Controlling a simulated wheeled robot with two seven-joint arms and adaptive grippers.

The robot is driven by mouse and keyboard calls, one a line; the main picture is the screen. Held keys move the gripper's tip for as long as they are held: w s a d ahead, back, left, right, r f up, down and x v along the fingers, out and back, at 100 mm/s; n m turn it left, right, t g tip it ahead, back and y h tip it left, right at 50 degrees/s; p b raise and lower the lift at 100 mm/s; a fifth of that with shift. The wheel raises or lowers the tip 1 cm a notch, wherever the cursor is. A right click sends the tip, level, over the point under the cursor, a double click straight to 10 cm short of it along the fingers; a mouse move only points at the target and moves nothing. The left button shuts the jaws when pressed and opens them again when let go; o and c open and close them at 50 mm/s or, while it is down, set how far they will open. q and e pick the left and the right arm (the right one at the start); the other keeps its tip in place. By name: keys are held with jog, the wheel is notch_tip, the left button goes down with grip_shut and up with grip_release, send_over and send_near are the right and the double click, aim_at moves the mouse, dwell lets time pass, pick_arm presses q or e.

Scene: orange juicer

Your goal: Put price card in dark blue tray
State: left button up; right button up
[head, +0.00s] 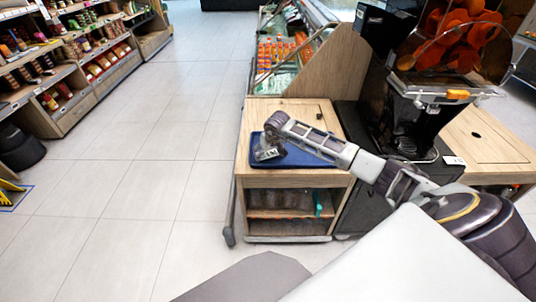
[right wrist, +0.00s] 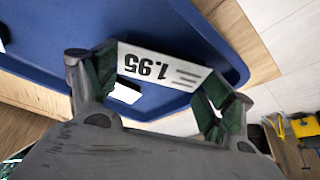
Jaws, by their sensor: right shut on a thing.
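The price card (right wrist: 165,68) is white with "1.95" in black, upside down in the right wrist view. My right gripper (head: 266,152) has its two fingers at the card's opposite ends and is shut on it. The dark blue tray (head: 310,160) lies on the wooden counter in the head view. It fills much of the right wrist view (right wrist: 125,20), behind the card. The gripper and card are over the tray's left part; whether the card touches the tray I cannot tell. In the head view the card is hardly distinguishable. My left gripper is not in view.
The wooden counter (head: 285,108) has an open shelf (head: 288,214) with several items below. The orange juicer (head: 425,95) stands to the right, behind my right arm. A chilled display with orange bottles (head: 275,50) is behind.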

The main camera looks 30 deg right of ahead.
jog(key=shift+f, duration=0.55)
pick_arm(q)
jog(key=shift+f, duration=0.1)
pick_arm(e)
jog(key=shift+f, duration=0.15)
jog(key=o, duration=0.9)
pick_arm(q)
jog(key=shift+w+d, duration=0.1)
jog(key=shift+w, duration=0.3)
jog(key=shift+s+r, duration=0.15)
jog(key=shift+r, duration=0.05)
pick_arm(e)
jog(key=shift+r, duration=0.2)
